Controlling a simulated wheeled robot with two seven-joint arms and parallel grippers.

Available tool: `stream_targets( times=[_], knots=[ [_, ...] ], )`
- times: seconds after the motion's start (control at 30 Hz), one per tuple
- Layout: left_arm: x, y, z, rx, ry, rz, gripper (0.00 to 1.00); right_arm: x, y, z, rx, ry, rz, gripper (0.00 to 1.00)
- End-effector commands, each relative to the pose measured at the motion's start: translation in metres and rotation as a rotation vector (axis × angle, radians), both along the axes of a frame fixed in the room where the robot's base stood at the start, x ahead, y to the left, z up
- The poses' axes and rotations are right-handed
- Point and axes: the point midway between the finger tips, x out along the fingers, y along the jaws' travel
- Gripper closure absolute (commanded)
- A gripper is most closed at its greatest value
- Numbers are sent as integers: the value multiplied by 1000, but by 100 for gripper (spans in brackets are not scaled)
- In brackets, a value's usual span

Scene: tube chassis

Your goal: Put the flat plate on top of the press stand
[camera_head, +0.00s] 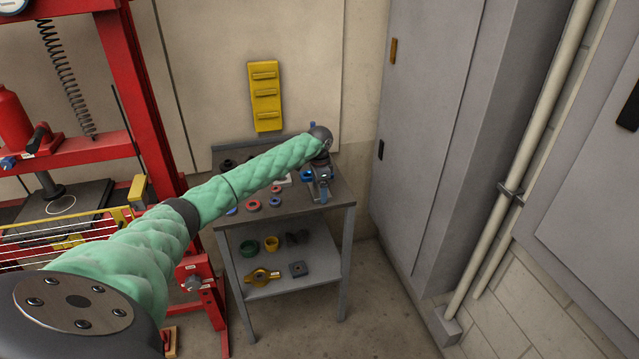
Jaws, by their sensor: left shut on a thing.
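My left arm reaches across to the small grey table, and its gripper (321,194) points down over the right part of the tabletop. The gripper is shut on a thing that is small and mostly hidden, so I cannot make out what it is. A blue part (306,175) shows beside the gripper. The red press stand (133,85) stands at the left, with a dark flat bed (78,203) partly behind my arm. I cannot single out the flat plate with certainty. My right gripper is not in view.
The grey table (340,191) bears several red and blue rings (253,205). A grey cabinet (425,120) stands close on the right.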

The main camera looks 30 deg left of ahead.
Motion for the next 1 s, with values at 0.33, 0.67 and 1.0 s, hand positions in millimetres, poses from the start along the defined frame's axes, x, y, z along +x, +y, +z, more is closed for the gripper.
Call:
stream_targets(
  times=[0.33, 0.67, 1.0],
  knots=[
    [0, 0, -2, 0, 0, 0, 2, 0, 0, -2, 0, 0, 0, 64],
    [0, 0, 2, 1, -1, 0, 0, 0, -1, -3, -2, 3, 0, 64],
    [1, 0, 56, 0, -4, -1, 0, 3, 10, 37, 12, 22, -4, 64]
  ],
)
